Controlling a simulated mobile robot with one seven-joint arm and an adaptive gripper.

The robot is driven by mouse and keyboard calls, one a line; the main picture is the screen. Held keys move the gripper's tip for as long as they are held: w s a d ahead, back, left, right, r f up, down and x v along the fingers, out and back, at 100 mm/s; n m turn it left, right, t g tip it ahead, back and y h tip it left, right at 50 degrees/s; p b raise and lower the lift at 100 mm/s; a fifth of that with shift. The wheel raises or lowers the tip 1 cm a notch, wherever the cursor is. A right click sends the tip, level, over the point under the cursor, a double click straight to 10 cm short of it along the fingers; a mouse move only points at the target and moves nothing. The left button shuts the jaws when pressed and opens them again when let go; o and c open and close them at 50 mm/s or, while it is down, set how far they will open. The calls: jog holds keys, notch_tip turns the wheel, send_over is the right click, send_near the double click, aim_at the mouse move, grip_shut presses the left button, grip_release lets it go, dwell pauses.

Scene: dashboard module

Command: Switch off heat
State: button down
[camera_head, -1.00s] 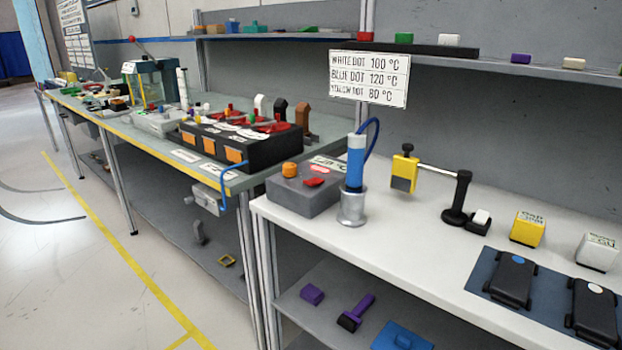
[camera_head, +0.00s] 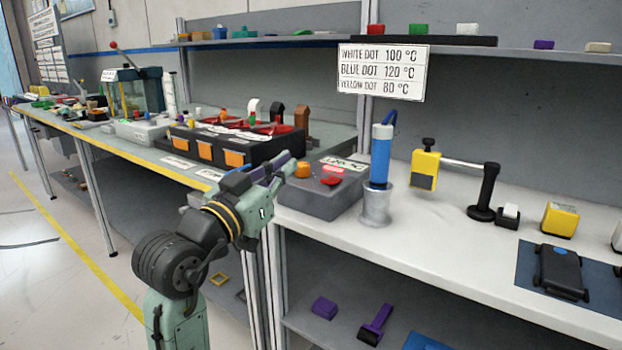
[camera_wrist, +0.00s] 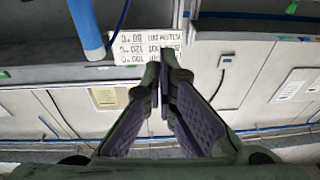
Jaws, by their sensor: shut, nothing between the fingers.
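A grey heat control box (camera_head: 322,200) sits at the left end of the white bench. It has an orange knob (camera_head: 302,170), a red switch (camera_head: 331,181) and a lit red display under a label reading a temperature. A blue heat tool (camera_head: 381,155) stands upright in a metal holder (camera_head: 376,207) right of the box. My gripper (camera_head: 288,162) is at the box's left side, close to the orange knob; I cannot tell whether it touches. In the wrist view my gripper (camera_wrist: 164,75) is shut and empty, with the blue tool (camera_wrist: 87,28) at upper left.
A sign (camera_head: 382,71) lists dot colours and temperatures. A yellow clamp (camera_head: 425,169) on a black stand (camera_head: 484,192) is right of the tool. A black case with orange panels (camera_head: 240,148) stands behind my gripper. The white bench front (camera_head: 430,230) is clear.

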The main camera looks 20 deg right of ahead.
jog(key=shift+s+d+f+m+g, duration=0.15)
jog(key=shift+d+f+g, duration=0.15)
jog(key=shift+d+g, duration=0.15)
jog(key=shift+s+d+f+m+g, duration=0.1)
jog(key=shift+d+f+m+g, duration=0.05)
jog(key=shift+d+f+g, duration=0.3)
jog(key=shift+w+d+r, duration=0.1)
jog(key=shift+d+r, duration=0.05)
jog(key=shift+r, duration=0.05)
jog(key=r+p, duration=0.2)
send_over(324, 190)
jog(key=shift+f, duration=0.25)
jog(key=shift+w+d+f, duration=0.1)
jog(key=shift+w+d, duration=0.25)
jog(key=shift+d, duration=0.05)
jog(key=f, duration=0.2)
jog(key=shift+s+a+f, duration=0.2)
jog(key=shift+a+f, duration=0.2)
jog(key=shift+s+f, duration=0.1)
jog(key=shift+f, duration=0.4)
jog(key=shift+h, duration=0.3)
